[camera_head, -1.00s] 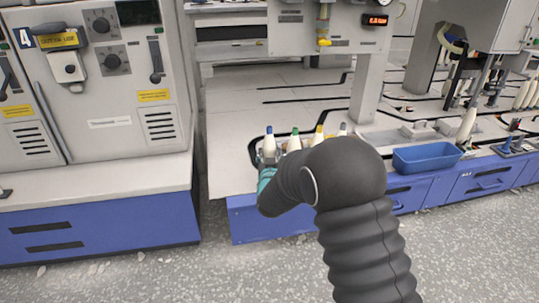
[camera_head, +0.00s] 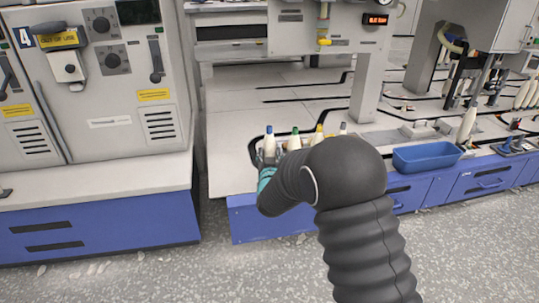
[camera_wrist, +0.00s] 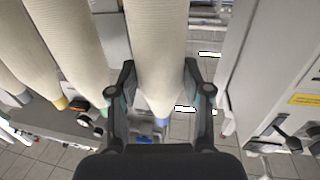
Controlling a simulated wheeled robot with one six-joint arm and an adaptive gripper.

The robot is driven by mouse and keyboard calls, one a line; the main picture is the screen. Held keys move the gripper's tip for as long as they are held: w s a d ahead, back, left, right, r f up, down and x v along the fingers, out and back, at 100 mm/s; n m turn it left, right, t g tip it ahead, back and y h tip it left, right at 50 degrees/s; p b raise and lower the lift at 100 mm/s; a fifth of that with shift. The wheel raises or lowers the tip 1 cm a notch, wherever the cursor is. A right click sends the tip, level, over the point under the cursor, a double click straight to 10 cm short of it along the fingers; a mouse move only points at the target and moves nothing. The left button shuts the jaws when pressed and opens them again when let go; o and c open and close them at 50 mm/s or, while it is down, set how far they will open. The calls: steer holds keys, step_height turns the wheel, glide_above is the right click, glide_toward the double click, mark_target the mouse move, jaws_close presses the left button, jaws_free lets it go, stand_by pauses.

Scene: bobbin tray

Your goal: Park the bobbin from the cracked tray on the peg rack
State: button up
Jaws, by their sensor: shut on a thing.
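A cream bobbin with a blue tip (camera_head: 268,146) stands upright at the left end of a row of bobbins on the near bench edge. My gripper (camera_wrist: 160,92) is shut on it; the same bobbin (camera_wrist: 157,45) shows between the two fingers in the wrist view. In the head view, my arm hides most of the gripper, leaving a teal part visible. Beside it stand bobbins with a green tip (camera_head: 294,142), a yellow tip (camera_head: 318,135) and a grey tip (camera_head: 342,129).
A blue bin (camera_head: 427,158) sits on the bench to the right. A grey machine cabinet (camera_head: 110,90) stands at the left. A support post (camera_head: 367,88) rises behind the row. The bench top (camera_head: 232,125) left of and behind the row is mostly clear.

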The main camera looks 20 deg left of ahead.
steer(key=shift+f, duration=0.55)
steer(key=o, duration=0.9)
steer(key=shift+o, duration=0.2)
steer(key=shift+s, duration=0.1)
steer(key=v, duration=1)
steer(key=shift+s+d, duration=0.15)
steer(key=shift+s, duration=0.25)
